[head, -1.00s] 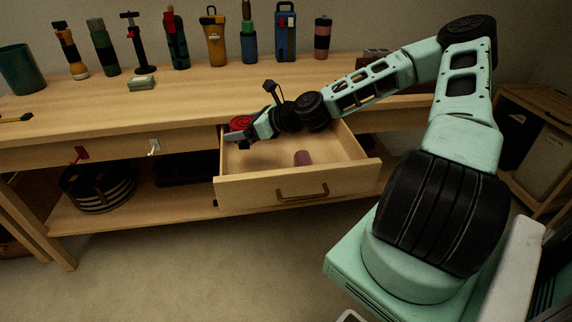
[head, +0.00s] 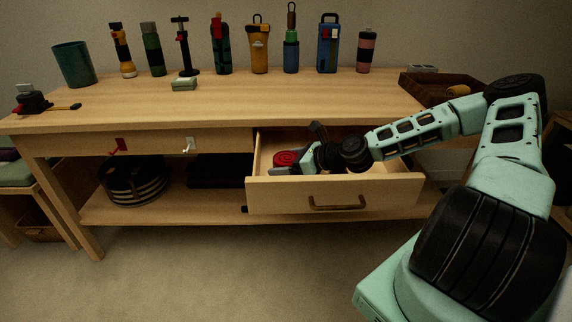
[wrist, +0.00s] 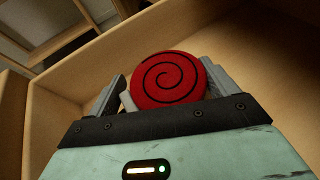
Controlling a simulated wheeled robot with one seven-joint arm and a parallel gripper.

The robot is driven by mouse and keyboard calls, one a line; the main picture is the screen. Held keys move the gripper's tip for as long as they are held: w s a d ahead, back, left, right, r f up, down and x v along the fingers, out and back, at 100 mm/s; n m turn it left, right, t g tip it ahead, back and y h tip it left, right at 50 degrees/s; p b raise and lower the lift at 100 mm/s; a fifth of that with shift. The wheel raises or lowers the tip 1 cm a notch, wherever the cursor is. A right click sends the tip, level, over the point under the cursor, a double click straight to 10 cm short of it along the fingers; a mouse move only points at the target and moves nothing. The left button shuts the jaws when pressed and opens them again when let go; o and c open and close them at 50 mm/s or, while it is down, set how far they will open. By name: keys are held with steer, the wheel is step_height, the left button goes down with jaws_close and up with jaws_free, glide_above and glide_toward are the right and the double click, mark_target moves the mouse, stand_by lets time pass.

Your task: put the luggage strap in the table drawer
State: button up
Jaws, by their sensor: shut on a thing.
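The luggage strap is a red roll with a dark spiral (head: 286,158). It fills the middle of the wrist view (wrist: 168,80). My gripper (head: 283,165) is shut on it, with one finger at each side of the roll in the wrist view (wrist: 160,92). The table drawer (head: 400,192) is pulled open, and my gripper is inside its opening at the left part. The drawer's wooden walls surround the strap in the wrist view (wrist: 50,115). I cannot tell whether the strap touches the drawer floor.
The table top (head: 250,97) holds a row of bottles and tools at the back. A green cup (head: 74,64) stands at the left and a brown tray (head: 440,88) at the right. A black striped round bag (head: 135,181) sits on the lower shelf.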

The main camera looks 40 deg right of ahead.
mark_target(291, 160)
steer(key=o, duration=0.9)
steer(key=shift+s+d+r, duration=0.2)
steer(key=shift+s+r, duration=0.05)
steer(key=shift+s, duration=0.05)
steer(key=p+v, duration=0.1)
steer(key=v, duration=0.5)
steer(key=shift+s+d+r+p, duration=0.1)
steer(key=shift+s+r+p, duration=0.05)
steer(key=shift+s+p, duration=0.2)
